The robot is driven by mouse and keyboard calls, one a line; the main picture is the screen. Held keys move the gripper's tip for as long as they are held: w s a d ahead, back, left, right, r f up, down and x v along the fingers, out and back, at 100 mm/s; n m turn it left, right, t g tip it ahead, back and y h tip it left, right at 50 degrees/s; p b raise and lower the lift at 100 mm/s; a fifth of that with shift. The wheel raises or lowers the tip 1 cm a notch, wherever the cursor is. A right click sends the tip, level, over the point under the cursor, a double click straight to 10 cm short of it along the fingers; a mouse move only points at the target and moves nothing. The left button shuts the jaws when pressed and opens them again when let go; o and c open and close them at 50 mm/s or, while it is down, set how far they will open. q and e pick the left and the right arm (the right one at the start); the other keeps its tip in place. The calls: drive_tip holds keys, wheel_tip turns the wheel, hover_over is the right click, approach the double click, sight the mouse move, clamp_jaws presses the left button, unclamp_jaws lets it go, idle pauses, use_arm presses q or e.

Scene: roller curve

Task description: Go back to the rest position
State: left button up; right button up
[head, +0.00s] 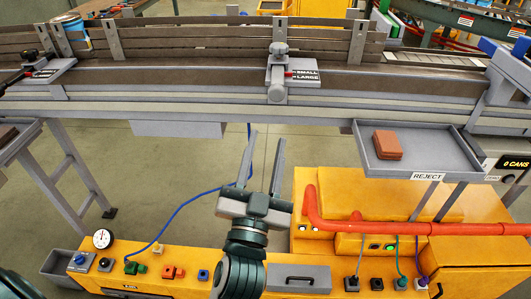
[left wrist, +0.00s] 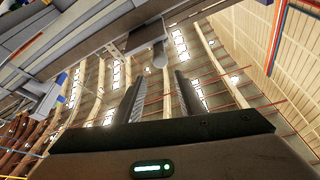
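My left gripper (head: 265,138) stands in the middle of the head view, pointing up and away toward the conveyor. Its two fingers are apart with nothing between them. In the left wrist view the same gripper (left wrist: 159,76) is open and empty, with the ceiling behind it. It appears in front of the floor gap below the conveyor (head: 180,108), touching nothing that I can see. My right gripper does not show in either view.
A grey reject tray (head: 440,150) holding a reddish-brown block (head: 387,145) is to the right. A yellow machine (head: 320,195) with a red pipe (head: 400,228) stands below it. A small/large selector (head: 278,75) sits on the conveyor rail. Open floor (head: 170,170) lies left of the gripper.

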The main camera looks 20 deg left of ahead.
use_arm(q)
drive_tip(key=shift+s+f, duration=0.1)
drive_tip(key=shift+s, duration=0.05)
idle(0.4)
